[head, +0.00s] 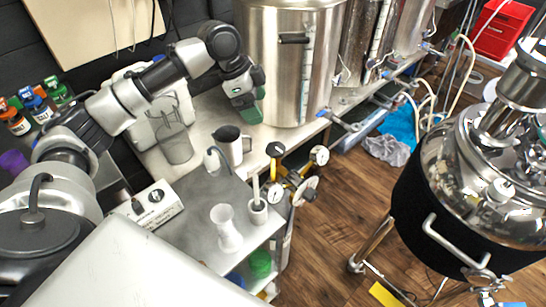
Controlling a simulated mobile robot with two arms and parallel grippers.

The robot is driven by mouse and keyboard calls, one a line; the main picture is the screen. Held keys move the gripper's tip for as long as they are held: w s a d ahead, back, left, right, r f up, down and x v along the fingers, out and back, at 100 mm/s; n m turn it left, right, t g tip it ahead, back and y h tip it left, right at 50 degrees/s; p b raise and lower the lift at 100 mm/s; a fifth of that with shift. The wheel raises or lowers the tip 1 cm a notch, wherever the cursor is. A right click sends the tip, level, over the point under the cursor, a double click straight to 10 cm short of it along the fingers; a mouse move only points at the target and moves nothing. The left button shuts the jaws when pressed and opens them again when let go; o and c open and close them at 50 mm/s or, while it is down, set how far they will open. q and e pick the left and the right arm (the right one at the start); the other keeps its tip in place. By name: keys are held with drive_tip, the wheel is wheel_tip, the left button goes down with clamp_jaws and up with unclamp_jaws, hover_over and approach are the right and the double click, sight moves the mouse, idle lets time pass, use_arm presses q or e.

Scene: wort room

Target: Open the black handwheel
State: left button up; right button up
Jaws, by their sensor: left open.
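Dark round knobs sit on a brass-coloured fitting with pressure gauges (319,155), beside the right edge of the grey bench. One black round knob (275,149) is at the upper left of the fitting and another (279,193) is lower down. I cannot tell for sure which is the black handwheel. My left gripper (249,110) has green fingertips and hangs over the back bench, in front of the large steel pot. It is above and to the left of the fitting, apart from it, open and empty. My right gripper is not in view.
The steel pot (290,65) stands just right of my left gripper. A black-jacketed steel tank (445,225) is at right. Wooden floor (345,210) lies clear between.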

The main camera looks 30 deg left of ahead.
sight(274, 147)
use_arm(q)
drive_tip(key=x, duration=0.4)
drive_tip(key=b+x, duration=0.1)
drive_tip(key=x, duration=0.4)
drive_tip(key=a+b+x, duration=0.1)
drive_tip(key=x, duration=0.4)
drive_tip(key=shift+s+a+f, duration=0.1)
drive_tip(key=shift+s+f, duration=0.25)
drive_tip(key=shift+f, duration=0.05)
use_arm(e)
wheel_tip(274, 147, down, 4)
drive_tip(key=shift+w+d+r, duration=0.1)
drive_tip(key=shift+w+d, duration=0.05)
